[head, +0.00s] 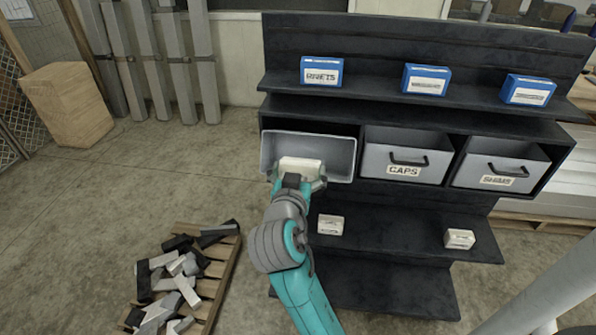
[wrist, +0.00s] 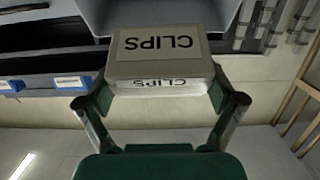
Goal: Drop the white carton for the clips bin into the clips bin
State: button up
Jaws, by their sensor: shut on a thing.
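A white carton (head: 300,165) is held between the fingers of my gripper (head: 299,180). In the wrist view the carton (wrist: 160,55) shows the label CLIPS on two faces, and my gripper (wrist: 160,98) is shut on its sides. The leftmost grey bin (head: 342,160) is pulled out and open in the dark shelf. My gripper holds the carton at the bin's front, over its opening as seen in the head view. The bin (wrist: 92,12) also shows past the carton in the wrist view. Its front label is hidden, and I cannot tell whether the carton touches it.
The CAPS bin (head: 407,155) and SHIMS bin (head: 497,165) sit to the right in the dark shelf (head: 420,110). Several blue boxes (head: 427,80) stand above. Two white cartons (head: 331,225) (head: 460,239) lie on the lower shelf. A pallet (head: 222,262) with metal pieces lies at left.

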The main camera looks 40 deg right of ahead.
jog(key=shift+w+d+f, duration=1.6)
jog(key=shift+d, duration=0.45)
jog(key=shift+w+d+f, duration=1.55)
jog(key=shift+d+f, duration=0.1)
jog(key=shift+d, duration=0.4)
jog(key=shift+w+d+f, duration=1.6)
jog(key=shift+d, duration=0.45)
jog(key=o, duration=0.9)
jog(key=shift+c, duration=0.2)
jog(key=v, duration=1.2)
